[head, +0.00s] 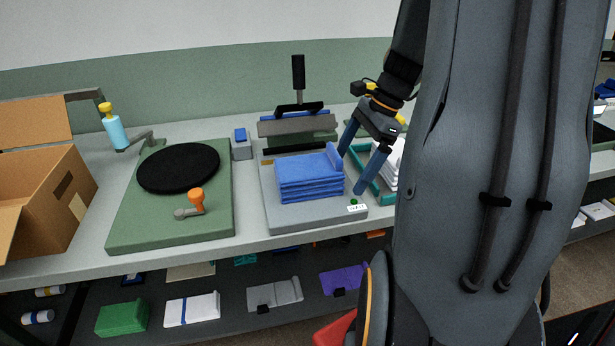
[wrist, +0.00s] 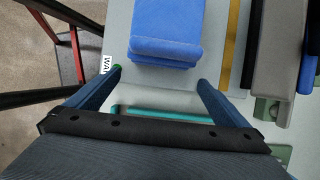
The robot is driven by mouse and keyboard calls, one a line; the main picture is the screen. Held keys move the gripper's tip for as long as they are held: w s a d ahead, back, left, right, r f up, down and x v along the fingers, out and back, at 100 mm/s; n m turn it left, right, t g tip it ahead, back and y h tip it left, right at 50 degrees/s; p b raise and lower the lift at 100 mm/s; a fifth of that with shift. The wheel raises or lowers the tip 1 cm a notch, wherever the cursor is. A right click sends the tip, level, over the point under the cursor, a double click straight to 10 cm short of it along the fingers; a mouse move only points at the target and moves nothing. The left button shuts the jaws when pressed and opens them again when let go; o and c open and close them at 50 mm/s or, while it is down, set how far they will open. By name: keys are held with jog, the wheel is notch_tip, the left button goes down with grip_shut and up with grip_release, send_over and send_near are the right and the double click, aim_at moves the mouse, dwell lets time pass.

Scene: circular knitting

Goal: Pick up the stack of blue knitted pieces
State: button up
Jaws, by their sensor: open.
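The stack of blue knitted pieces (head: 309,180) lies on a grey plate (head: 285,224) on the bench, in the middle of the head view. Its near end also shows in the wrist view (wrist: 167,35), at the top. My gripper (head: 352,170) is at the right of the stack, tilted down. In the wrist view my gripper (wrist: 158,78) has its two blue fingers spread wide, one on each side of the stack's end. The fingers are open and empty. Whether a finger touches the stack cannot be told.
A black upright handle with a bar (head: 298,85) stands behind the stack. A green board with a black disc (head: 178,167) and an orange knob is at the left. A teal frame (head: 368,182) with white pieces stands at the right. An open cardboard box (head: 50,195) is at far left.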

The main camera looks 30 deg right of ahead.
aim_at(313, 164)
jog(key=w+a, duration=0.1)
jog(key=a, duration=0.2)
jog(key=a+p, duration=0.1)
jog(key=a, duration=0.2)
jog(key=w+a+p, duration=0.1)
jog(key=a, duration=0.2)
jog(key=shift+w+a+r, duration=0.1)
jog(key=shift+w+a, duration=0.2)
jog(key=shift+a, duration=0.05)
jog(key=shift+a+f, duration=0.2)
jog(key=shift+a, duration=0.05)
jog(key=shift+w+f, duration=0.15)
jog(key=shift+f, duration=0.25)
jog(key=c, duration=1.4)
